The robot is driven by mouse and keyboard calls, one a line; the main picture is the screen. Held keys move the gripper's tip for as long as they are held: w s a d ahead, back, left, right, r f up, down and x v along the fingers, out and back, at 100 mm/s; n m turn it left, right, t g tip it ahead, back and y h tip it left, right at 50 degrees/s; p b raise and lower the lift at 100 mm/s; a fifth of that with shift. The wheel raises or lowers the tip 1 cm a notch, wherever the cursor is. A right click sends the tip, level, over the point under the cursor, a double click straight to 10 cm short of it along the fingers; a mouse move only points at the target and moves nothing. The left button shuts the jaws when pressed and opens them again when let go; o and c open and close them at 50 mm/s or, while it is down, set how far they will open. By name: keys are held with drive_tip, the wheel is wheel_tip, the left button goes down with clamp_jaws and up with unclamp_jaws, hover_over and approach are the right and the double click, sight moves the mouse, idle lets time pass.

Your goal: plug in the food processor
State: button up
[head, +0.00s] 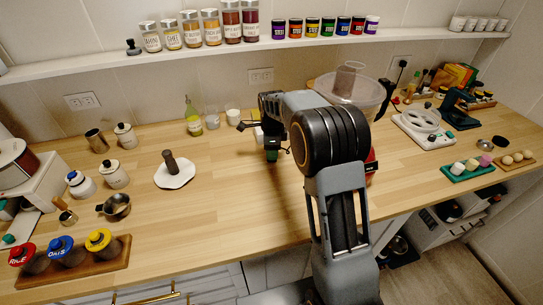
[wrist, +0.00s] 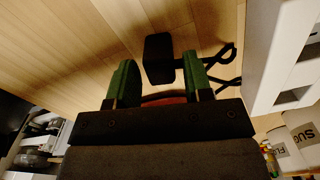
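The food processor stands right of centre in the head view, with a wide clear bowl (head: 362,92). My arm covers much of its base, and a red part shows beside the arm. My gripper (head: 271,153) is over the counter left of it. In the wrist view my gripper's green fingers (wrist: 159,82) are apart. A black block that looks like a plug (wrist: 158,57) lies between and just beyond the fingertips, with gaps on both sides. A black cord (wrist: 222,62) curls beside it. Wall outlets are at the left (head: 82,101), middle (head: 261,76) and right (head: 402,63).
A black plug or cord sits at the right outlet. An oil bottle (head: 193,117) and small cups are near the wall behind my gripper. A white plate with a pestle (head: 174,170) is left; counter between is clear.

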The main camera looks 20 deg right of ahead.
drive_tip(key=c, duration=0.7)
drive_tip(key=shift+r, duration=0.15)
